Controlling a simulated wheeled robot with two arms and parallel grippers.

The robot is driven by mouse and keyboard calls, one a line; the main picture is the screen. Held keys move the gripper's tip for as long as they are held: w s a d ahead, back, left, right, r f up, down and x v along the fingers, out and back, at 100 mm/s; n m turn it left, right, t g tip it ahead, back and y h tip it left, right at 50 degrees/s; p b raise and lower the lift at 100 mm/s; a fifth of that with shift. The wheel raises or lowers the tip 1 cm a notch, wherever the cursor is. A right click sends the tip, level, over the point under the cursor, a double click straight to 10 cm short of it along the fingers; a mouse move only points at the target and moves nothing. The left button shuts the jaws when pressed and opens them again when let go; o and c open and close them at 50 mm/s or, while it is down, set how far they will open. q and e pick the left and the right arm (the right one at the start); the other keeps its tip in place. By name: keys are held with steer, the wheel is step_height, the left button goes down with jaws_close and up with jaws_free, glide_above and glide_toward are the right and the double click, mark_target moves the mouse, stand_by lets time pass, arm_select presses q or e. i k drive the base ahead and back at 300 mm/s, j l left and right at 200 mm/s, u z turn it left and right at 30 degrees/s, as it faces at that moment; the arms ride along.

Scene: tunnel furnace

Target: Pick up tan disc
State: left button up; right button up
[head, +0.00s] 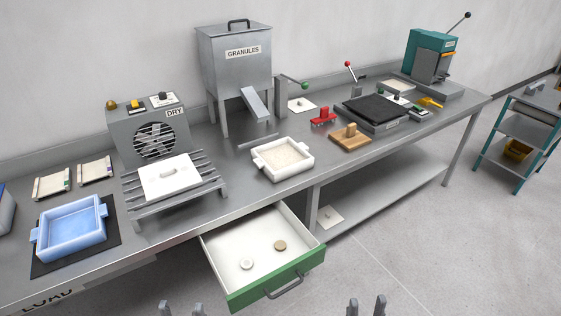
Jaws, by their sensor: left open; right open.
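The tan disc (280,245) lies flat in the open drawer (221,262), toward the right side of its white floor. A white disc (246,264) lies in the same drawer, left of the tan one and nearer the front. My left gripper (181,309) shows only its fingertips at the bottom edge, spread apart with nothing between them. My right gripper (366,306) also shows only its fingertips at the bottom edge, apart and empty. Both grippers are in front of the drawer and clear of the discs.
The drawer's green front (272,284) with its dark handle (285,287) juts out below the workbench (226,186). On the bench stand a blue tray (71,244), a white lid on a rack (170,184), a white tray of granules (259,166) and a wooden block (350,141).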

mark_target(279, 245)
steer(key=i+j+z, duration=0.4)
steer(key=j, duration=0.2)
steer(key=j+z, duration=0.2)
steer(key=j, duration=0.15)
steer(key=i+j+z, duration=0.2)
steer(key=j, duration=0.15)
steer(key=k, duration=0.1)
